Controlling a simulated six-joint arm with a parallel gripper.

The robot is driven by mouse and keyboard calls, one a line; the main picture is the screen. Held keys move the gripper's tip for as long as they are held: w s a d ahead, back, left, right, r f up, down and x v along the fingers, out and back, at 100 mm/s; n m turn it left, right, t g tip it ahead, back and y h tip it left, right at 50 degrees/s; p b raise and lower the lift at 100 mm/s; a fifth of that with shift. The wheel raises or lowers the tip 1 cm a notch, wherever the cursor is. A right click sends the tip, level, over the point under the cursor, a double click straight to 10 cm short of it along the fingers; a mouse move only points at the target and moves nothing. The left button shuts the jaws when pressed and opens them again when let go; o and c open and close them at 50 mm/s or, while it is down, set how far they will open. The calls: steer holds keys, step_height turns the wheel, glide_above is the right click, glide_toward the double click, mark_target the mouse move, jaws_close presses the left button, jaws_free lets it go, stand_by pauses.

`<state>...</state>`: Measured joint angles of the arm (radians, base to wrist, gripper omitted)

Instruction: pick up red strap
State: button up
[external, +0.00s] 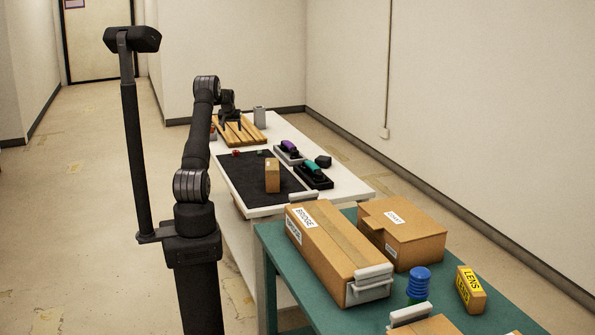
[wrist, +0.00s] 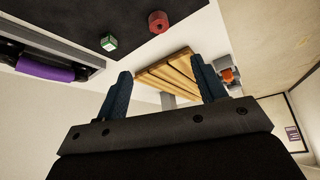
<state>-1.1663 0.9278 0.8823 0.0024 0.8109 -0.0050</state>
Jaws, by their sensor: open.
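A small red roll, which looks like the red strap (wrist: 158,22), lies on the dark mat at the top of the wrist view. It also shows as a small red spot (external: 236,153) at the mat's far left edge in the external view. My gripper (external: 230,124) is open and empty, above the slatted wooden rack (external: 255,133) beyond the red roll. In the wrist view, the two blue fingers of my gripper (wrist: 161,75) are spread apart with the wooden rack behind them. The red roll is apart from the fingers.
A green cube (wrist: 109,41) lies beside the red roll. A brown box (external: 272,176) stands on the dark mat (external: 245,187). A grey holder with an orange-red item (wrist: 228,75) is beside the rack.

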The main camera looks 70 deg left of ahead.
glide_above(236, 151)
steer(key=s+d, duration=0.2)
step_height(236, 151, down, 11)
steer(key=shift+w+r, duration=0.1)
steer(key=shift+r, duration=0.1)
steer(key=shift+d+x, duration=0.15)
steer(key=shift+x, duration=1.15)
steer(key=shift+d+x, duration=0.15)
steer(key=shift+x, duration=1.2)
steer(key=shift+w+f, duration=0.1)
steer(key=shift+w, duration=0.05)
steer(key=c, duration=1)
